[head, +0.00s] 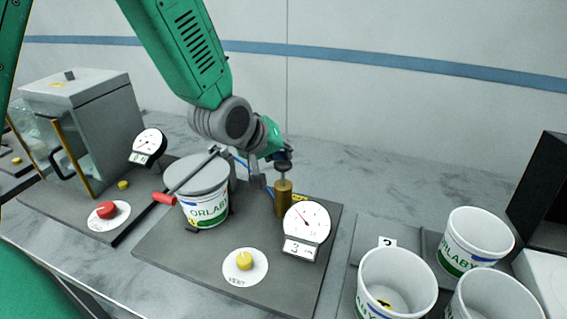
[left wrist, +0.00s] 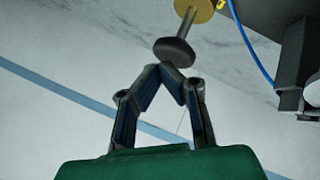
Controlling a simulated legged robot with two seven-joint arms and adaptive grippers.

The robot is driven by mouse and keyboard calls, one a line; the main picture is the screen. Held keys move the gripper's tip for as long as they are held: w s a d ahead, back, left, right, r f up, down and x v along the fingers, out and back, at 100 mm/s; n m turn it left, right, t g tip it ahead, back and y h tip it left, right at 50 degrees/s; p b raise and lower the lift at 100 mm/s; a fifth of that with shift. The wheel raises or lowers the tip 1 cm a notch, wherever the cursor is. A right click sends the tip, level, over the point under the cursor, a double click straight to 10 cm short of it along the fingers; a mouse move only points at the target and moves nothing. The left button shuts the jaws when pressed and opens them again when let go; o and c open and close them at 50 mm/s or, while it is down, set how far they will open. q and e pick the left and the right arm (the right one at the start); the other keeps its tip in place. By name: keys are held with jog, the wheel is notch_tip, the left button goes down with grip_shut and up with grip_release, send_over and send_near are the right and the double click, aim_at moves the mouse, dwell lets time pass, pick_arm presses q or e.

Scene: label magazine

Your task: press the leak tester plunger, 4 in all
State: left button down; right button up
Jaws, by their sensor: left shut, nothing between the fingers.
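The leak tester plunger shows in the head view as a brass cylinder (head: 283,199) with a dark round knob (head: 284,167) on top, standing upright. The knob also shows in the left wrist view (left wrist: 174,52), with the brass body beyond it. My left gripper (head: 282,153) is shut and empty, right above the knob. In the left wrist view its fingertips (left wrist: 172,70) meet at the knob's edge; I cannot tell whether they touch it. The tester's dial (head: 306,220) has a small display below it that appears to read 3. My right gripper is not in view.
A lidded white tub (head: 205,208) sits under a red-handled clamp bar (head: 184,180) left of the plunger. A yellow knob (head: 245,261) is at the plate's front. Open white tubs (head: 397,278) stand at right. A glass-fronted box (head: 85,130) stands at left.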

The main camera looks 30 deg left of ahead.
aim_at(280, 166)
pick_arm(q)
jog(key=shift+s+f+b, duration=0.1)
jog(key=shift+f+b, duration=1.05)
jog(key=shift+f, duration=0.7)
dwell(1.1)
jog(key=shift+r, duration=0.1)
jog(key=shift+a+r+p, duration=0.1)
jog(key=shift+r+p, duration=2.15)
jog(key=shift+r, duration=0.1)
notch_tip(280, 166, up, 5)
jog(key=p, duration=0.4)
jog(key=shift+p, duration=0.4)
